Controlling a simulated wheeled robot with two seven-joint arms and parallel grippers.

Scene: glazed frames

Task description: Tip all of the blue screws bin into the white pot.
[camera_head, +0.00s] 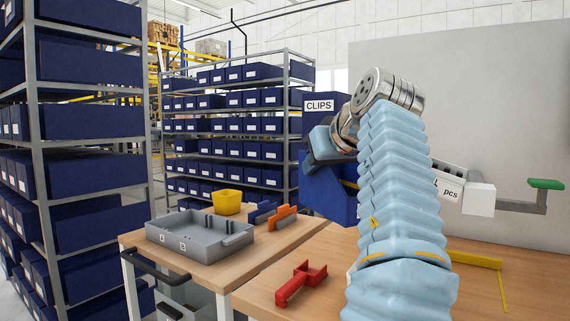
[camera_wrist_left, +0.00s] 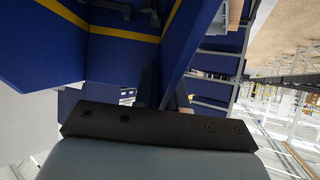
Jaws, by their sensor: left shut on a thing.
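My left gripper (camera_head: 320,146) is shut on a blue bin (camera_head: 328,193), held in the air above the far side of the table. The bin's label is not in view, and my arm hides its right side. In the left wrist view, blue walls with a yellow stripe (camera_wrist_left: 118,33) fill the upper left beyond the gripper (camera_wrist_left: 163,92). The bin's contents cannot be seen. I cannot make out a white pot in either view. My right gripper is not in view.
A blue bin marked CLIPS (camera_head: 320,119) is behind my gripper. A grey tray (camera_head: 172,240), a yellow bin (camera_head: 227,202), an orange part (camera_head: 283,219) and a red part (camera_head: 301,282) are on the wooden tables. A white box (camera_head: 478,198) is right of my arm.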

